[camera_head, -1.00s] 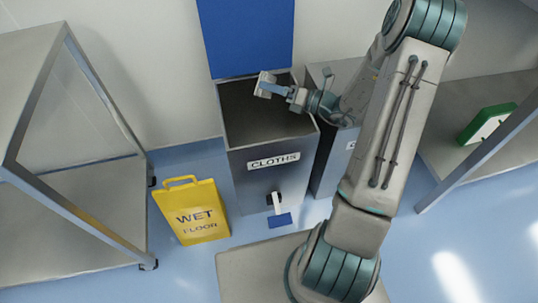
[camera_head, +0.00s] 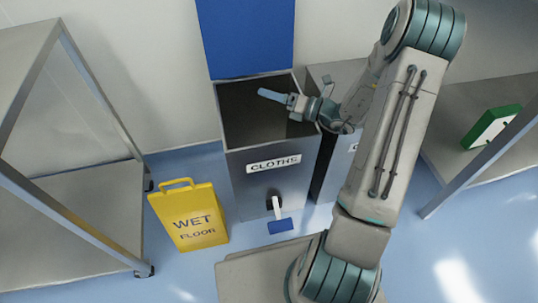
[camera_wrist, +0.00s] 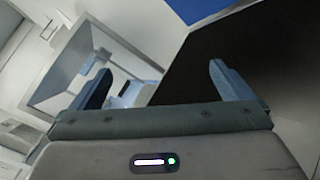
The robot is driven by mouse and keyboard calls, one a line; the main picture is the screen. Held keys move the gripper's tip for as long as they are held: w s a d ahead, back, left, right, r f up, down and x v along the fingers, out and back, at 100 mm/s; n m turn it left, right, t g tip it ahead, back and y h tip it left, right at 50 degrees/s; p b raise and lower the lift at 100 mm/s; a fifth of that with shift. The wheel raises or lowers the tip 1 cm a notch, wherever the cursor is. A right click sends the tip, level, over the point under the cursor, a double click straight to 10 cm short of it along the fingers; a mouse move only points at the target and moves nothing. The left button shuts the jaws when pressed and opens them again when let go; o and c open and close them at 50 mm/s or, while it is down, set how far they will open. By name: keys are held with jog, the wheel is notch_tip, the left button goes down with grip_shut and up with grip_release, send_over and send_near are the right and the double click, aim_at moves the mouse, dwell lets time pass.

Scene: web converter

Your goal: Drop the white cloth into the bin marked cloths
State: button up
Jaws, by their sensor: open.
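The bin marked CLOTHS (camera_head: 245,160) is a grey open-topped box against the wall, with a white label on its front. My gripper (camera_head: 268,94) is over its open mouth, reaching in from the right side. In the wrist view my gripper (camera_wrist: 160,78) shows two blue fingers spread apart, with nothing held between them. A dark area (camera_wrist: 220,45) fills the right of that view, probably the bin's inside. I see no white cloth in either current view; the bin's floor is dark and partly hidden.
A second grey bin (camera_head: 328,175) stands close on the right, its label mostly hidden by my arm. A yellow wet floor sign (camera_head: 190,215) stands front left. A metal rack (camera_head: 75,200) is at left, and a shelf (camera_head: 450,135) with a green-and-white box (camera_head: 490,127) at right.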

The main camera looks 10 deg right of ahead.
jog(key=s+d+r+p, duration=0.6)
jog(key=d+r+p, duration=0.1)
jog(key=d+r, duration=0.2)
jog(key=shift+s+d+r, duration=0.2)
jog(key=shift+d+r, duration=0.2)
jog(key=shift+r, duration=0.5)
